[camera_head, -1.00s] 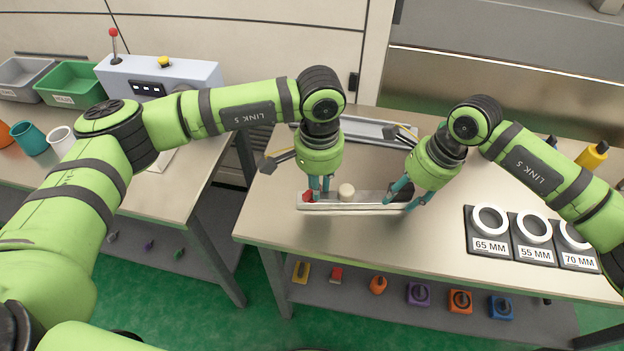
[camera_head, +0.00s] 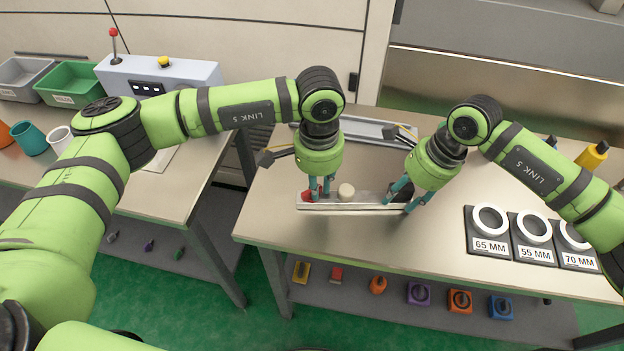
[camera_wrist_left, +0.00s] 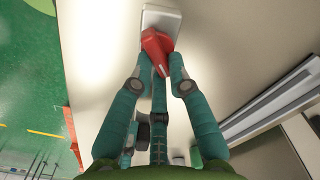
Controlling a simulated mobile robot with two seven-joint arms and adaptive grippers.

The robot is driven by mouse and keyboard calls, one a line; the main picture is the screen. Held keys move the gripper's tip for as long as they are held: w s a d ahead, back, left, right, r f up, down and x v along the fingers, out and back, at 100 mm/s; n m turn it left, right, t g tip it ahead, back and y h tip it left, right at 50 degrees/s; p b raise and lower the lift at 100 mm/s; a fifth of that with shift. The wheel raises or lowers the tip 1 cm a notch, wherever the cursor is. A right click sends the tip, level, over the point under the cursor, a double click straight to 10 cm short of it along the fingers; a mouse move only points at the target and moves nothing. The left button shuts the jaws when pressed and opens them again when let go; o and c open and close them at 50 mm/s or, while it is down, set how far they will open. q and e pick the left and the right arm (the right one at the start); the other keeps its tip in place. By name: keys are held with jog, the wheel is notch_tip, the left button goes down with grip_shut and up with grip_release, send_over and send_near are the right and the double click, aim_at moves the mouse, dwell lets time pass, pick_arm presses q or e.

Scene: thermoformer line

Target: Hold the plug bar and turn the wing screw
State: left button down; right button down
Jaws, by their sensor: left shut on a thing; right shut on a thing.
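The plug bar (camera_head: 350,207) is a long pale bar lying along the table near its front edge, with a round cream knob (camera_head: 346,191) standing near its middle. The red wing screw (camera_head: 306,195) is at the bar's left end, partly hidden by my fingers. My left gripper (camera_head: 319,194) points down from above and is shut on the wing screw. In the left wrist view the red screw (camera_wrist_left: 157,45) sits between the teal fingertips, over the bar's pale end (camera_wrist_left: 160,18). My right gripper (camera_head: 406,198) is tilted and shut on the bar's right end.
A grey metal rail (camera_head: 368,131) lies behind the bar. Black holders with white rings marked 65, 55 and 70 MM (camera_head: 491,238) stand to the right. A yellow-and-black bottle-like object (camera_head: 591,155) is farther back.

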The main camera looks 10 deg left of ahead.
pick_arm(q)
jog(key=shift+a+m, duration=0.1)
jog(key=shift+m, duration=0.6)
pick_arm(e)
jog(key=shift+d+f, duration=0.1)
jog(key=shift+d, duration=0.1)
pick_arm(q)
jog(key=c, duration=1.2)
grip_release()
jog(key=shift+o, duration=0.4)
jog(key=shift+s, duration=0.1)
pick_arm(e)
jog(key=shift+a, duration=0.2)
pick_arm(q)
notch_tip(320, 180, up, 20)
jog(key=shift+r, duration=0.1)
pick_arm(e)
jog(key=c, duration=0.5)
grip_release()
jog(key=shift+c, duration=0.2)
